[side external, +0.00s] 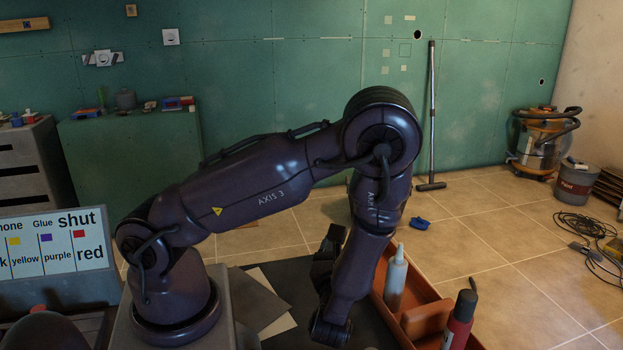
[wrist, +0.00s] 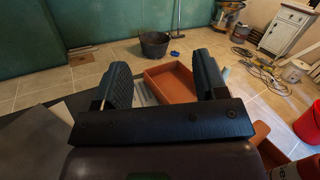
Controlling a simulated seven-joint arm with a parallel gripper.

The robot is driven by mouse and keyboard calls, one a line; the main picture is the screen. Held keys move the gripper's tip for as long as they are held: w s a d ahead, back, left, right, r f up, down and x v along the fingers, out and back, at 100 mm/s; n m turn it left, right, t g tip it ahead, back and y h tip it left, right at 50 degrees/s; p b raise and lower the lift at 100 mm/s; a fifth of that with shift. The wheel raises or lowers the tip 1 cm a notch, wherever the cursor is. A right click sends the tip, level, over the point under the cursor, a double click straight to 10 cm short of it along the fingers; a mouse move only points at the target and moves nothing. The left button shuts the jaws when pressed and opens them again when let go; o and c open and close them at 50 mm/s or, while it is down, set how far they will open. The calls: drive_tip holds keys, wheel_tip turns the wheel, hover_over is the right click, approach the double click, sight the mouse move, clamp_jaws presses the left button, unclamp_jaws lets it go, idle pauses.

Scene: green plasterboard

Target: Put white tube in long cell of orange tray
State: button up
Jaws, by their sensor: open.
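The orange tray (side external: 408,312) lies at the lower right of the side view, partly behind my arm. A whitish tube with a pointed nozzle (side external: 395,282) stands upright within the tray's outline, beside an orange divider; its exact compartment is unclear. In the wrist view, my gripper (wrist: 160,72) is open, with its two dark fingers wide apart and nothing clearly held. Orange tray walls (wrist: 172,80) show beyond and between the fingers. A pale strip near the left finger is too small to identify. In the side view my gripper is dark and partly hidden by my arm, left of the tray.
A red tube with a black cap (side external: 460,322) stands at the tray's near right. Flat sheets (side external: 262,300) lie on the dark surface left of my gripper. A dark bucket (wrist: 154,44) and a red bucket (wrist: 309,122) stand on the tiled floor beyond.

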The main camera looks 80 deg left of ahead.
drive_tip(key=s+a+r+n+g+h, duration=0.2)
drive_tip(key=s+r+n+g+h, duration=0.45)
drive_tip(key=n+g, duration=0.7)
drive_tip(key=s+d+r+n+t+h, duration=0.3)
drive_tip(key=d+r+n+t+h, duration=0.4)
drive_tip(key=r, duration=0.5)
drive_tip(key=d+t+h, duration=0.2)
drive_tip(key=h, duration=0.1)
drive_tip(key=shift+d+r+t, duration=0.2)
drive_tip(key=shift+d+t, duration=0.1)
drive_tip(key=shift+t, duration=0.05)
